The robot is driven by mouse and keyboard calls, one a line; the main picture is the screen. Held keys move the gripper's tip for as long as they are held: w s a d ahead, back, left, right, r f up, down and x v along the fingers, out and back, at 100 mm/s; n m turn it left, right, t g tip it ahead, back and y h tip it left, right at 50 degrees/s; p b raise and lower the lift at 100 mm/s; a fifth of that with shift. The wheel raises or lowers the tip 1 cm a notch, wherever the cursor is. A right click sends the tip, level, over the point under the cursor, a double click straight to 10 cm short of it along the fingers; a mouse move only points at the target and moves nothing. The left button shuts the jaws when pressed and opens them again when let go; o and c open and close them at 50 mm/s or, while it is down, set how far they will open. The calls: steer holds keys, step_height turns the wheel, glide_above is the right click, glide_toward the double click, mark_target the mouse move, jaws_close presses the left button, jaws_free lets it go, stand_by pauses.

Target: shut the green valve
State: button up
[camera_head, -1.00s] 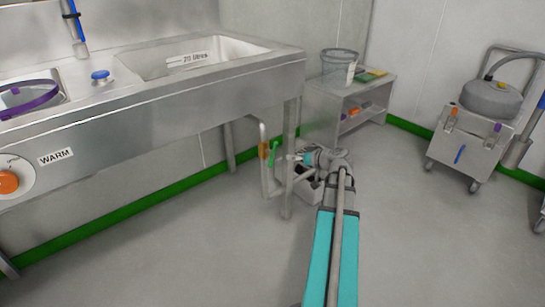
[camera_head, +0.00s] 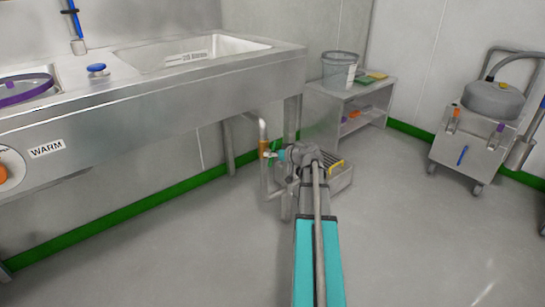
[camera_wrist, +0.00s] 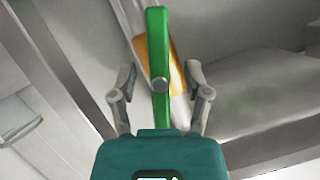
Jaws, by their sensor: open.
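The green valve (camera_wrist: 157,45) is a flat green lever with a round grey bolt in its middle. In the wrist view it stands nearly upright, in front of a pipe with an orange band (camera_wrist: 150,52). My gripper (camera_wrist: 162,80) is open, with one finger on each side of the lever and a gap visible on both sides. In the head view, my gripper (camera_head: 276,154) is at the upright pipe under the sink, beside its orange band (camera_head: 263,149). There the lever is mostly hidden by my gripper.
The steel sink unit (camera_head: 150,120) overhangs the pipe, and its leg (camera_head: 291,120) stands close by. A grey box with a yellow handle (camera_head: 337,165) is on the floor by my arm. A low bench (camera_head: 318,97) and a wheeled cart (camera_head: 462,155) stand right; open floor lies in front.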

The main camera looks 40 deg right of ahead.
steer(key=shift+c, duration=0.2)
jaws_close()
